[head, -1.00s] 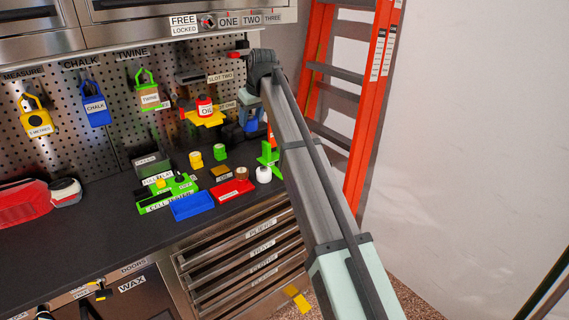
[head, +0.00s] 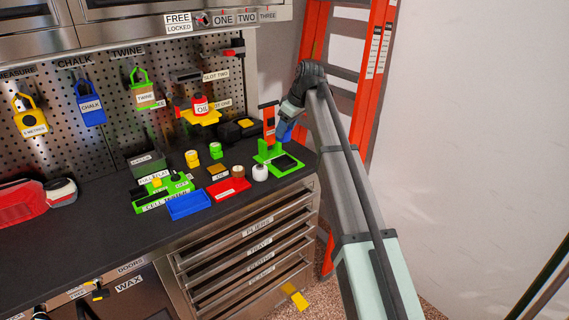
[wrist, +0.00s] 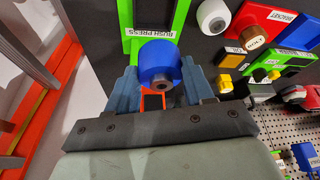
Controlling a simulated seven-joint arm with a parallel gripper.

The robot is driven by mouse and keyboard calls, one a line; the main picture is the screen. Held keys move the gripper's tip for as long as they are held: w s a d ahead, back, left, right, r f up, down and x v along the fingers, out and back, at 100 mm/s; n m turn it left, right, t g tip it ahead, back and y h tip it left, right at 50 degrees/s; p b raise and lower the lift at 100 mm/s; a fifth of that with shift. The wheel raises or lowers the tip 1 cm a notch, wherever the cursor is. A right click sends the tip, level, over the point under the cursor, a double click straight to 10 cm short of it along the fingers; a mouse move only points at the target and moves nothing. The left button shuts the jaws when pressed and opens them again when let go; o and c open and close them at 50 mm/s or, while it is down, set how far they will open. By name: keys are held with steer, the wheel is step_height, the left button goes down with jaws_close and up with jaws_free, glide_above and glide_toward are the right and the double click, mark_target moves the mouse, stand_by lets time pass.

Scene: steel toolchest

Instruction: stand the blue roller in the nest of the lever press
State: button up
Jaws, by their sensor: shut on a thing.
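The blue roller (wrist: 160,62) is held between the two fingers of my gripper (wrist: 163,82), with its round end facing the wrist camera. In the head view my gripper (head: 286,128) is above the right end of the bench, close to the green lever press (head: 270,148). The roller is raised above the press and apart from its base. The press has a green base with a dark patch and an upright orange lever (head: 269,118). In the wrist view the green frame (wrist: 180,22), labelled as a press, lies beyond the roller. The nest itself is not clearly visible.
A red tray (head: 229,190), a blue tray (head: 189,205) and several small blocks lie further left. An orange ladder (head: 372,75) stands behind my arm.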

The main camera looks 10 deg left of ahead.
steer(key=shift+d+f, duration=0.1)
steer(key=shift+f, duration=4.9)
steer(key=shift+f, duration=0.1)
steer(key=o, duration=1)
steer(key=shift+o, duration=0.2)
steer(key=v, duration=1.2)
